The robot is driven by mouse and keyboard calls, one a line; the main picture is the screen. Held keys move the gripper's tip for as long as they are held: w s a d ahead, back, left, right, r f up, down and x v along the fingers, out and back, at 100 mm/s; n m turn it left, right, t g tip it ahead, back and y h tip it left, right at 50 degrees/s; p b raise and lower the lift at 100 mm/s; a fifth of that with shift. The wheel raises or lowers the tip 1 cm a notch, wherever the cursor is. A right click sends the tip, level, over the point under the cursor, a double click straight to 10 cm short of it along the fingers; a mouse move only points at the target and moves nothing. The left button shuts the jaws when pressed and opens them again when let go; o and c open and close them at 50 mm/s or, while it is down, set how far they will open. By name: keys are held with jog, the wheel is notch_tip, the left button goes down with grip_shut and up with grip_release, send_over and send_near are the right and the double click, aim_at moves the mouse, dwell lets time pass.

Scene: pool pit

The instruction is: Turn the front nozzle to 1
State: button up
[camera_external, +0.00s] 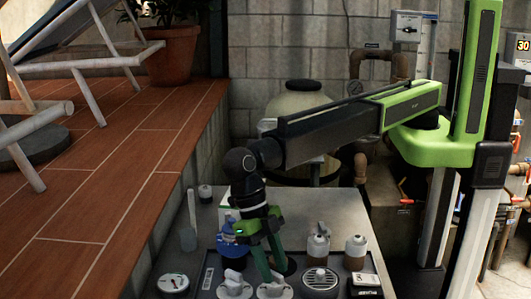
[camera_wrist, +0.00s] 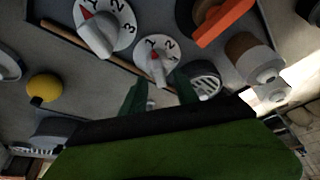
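Two white dials with knobs and red pointer tips show in the wrist view. The larger dial (camera_wrist: 124,36) has its red tip toward the upper left, near a 1. The smaller dial (camera_wrist: 171,58) has a 1 and a 2 at its far edge, and its red tip is close to them; I cannot tell the exact mark. Two pale knobs stand at the front of the bench in the external view, the left one (camera_external: 235,285) and the right one (camera_external: 275,289). I cannot tell which is the front nozzle. My gripper (camera_external: 270,268) points down, with its green fingers apart near the right knob.
A round drain-like grille (camera_external: 320,279) stands to the right of the knobs. Brown-and-white bottles (camera_external: 355,252) stand behind it, and a round gauge (camera_external: 173,284) lies at the left. An orange handle (camera_wrist: 224,22) and a yellow ball (camera_wrist: 43,88) show in the wrist view.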

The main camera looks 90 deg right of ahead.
jog(key=p+v, duration=1)
jog(key=v, duration=0.1)
jog(key=shift+d+r, duration=0.2)
jog(key=shift+c, duration=0.7)
jog(key=shift+w+a+y, duration=0.2)
jog(key=shift+a+y, duration=0.1)
jog(key=shift+a, duration=0.05)
jog(key=shift+c, duration=1.3)
jog(key=s+d+t+y+b, duration=0.2)
jog(key=s+d, duration=0.1)
jog(key=shift+f+y, duration=0.4)
grip_shut()
jog(key=shift+m+t+y, duration=0.6)
jog(key=shift+t+y, duration=0.1)
jog(key=d+f+b, duration=0.1)
jog(key=s+d+b, duration=0.1)
jog(key=d+b, duration=0.1)
jog(key=s+d+f+b, duration=0.1)
jog(key=shift+d+f+b, duration=0.3)
jog(key=shift+d, duration=0.1)
jog(key=shift+w+f, duration=0.1)
jog(key=shift+w, duration=0.4)
